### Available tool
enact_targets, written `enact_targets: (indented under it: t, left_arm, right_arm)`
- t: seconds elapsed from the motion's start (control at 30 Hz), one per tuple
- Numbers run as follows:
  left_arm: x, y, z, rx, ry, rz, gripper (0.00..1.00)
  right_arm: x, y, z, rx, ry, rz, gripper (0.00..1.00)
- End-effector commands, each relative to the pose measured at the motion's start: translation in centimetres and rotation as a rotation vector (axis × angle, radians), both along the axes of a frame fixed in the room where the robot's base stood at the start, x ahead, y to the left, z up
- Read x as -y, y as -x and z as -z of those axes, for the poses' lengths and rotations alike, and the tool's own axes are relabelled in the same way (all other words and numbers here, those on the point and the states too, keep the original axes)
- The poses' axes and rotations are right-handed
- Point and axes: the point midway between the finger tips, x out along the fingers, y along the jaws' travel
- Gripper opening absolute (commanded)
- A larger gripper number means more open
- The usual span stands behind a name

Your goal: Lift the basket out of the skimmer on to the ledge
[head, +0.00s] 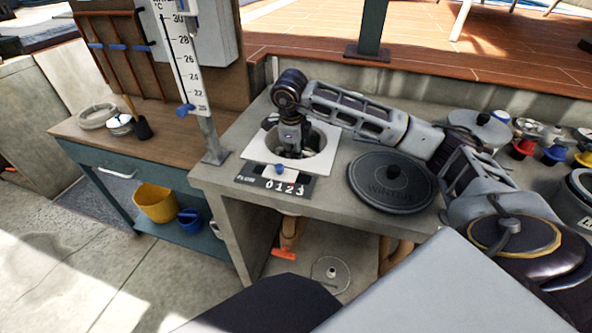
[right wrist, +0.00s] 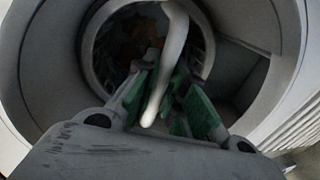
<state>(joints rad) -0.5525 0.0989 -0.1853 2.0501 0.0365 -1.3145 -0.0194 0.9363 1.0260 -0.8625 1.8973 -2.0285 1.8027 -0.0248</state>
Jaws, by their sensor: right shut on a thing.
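The skimmer (head: 325,158) is a round well in a white square plate set in the concrete ledge (head: 232,172). My right gripper (head: 291,152) reaches straight down into the well in the head view. In the right wrist view, my right gripper (right wrist: 163,88) has its green pads shut on the pale curved handle (right wrist: 176,38) of the basket. The basket (right wrist: 103,50) sits down inside the round well, with brownish contents in its shadow. My gripper and wrist hide much of it. My left gripper is not in view.
A dark round lid (head: 388,186) lies on the ledge right of the well. A number plate (head: 262,184) with a blue knob is at the well's front. A tall thermometer board (head: 184,55) stands left. Several coloured valves (head: 552,152) are far right. Bare ledge lies left of the well.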

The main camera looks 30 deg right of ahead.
Motion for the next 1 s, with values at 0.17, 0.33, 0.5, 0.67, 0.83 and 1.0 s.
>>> enact_targets:
  t: [0.17,0.33,0.5,0.67,0.83,1.0]
  left_arm:
    - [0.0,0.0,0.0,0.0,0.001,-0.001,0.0]
    - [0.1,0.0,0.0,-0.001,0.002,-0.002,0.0]
    - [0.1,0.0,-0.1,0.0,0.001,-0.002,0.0]
    - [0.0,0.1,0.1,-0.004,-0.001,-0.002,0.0]
    - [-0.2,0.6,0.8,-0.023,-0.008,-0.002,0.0]
    - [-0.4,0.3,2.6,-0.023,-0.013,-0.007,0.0]
  right_arm:
    - [0.0,0.0,0.0,0.001,0.0,0.0,0.0]
    - [0.0,0.0,-0.2,0.001,0.0,0.0,0.0]
    - [0.0,-0.1,-1.0,0.004,-0.001,0.0,0.0]
    - [0.0,-0.1,-2.7,0.003,0.0,0.001,0.0]
    - [0.0,-0.1,-5.4,0.004,0.0,-0.001,0.0]
    - [0.0,-0.1,-8.9,0.004,-0.001,0.0,0.0]
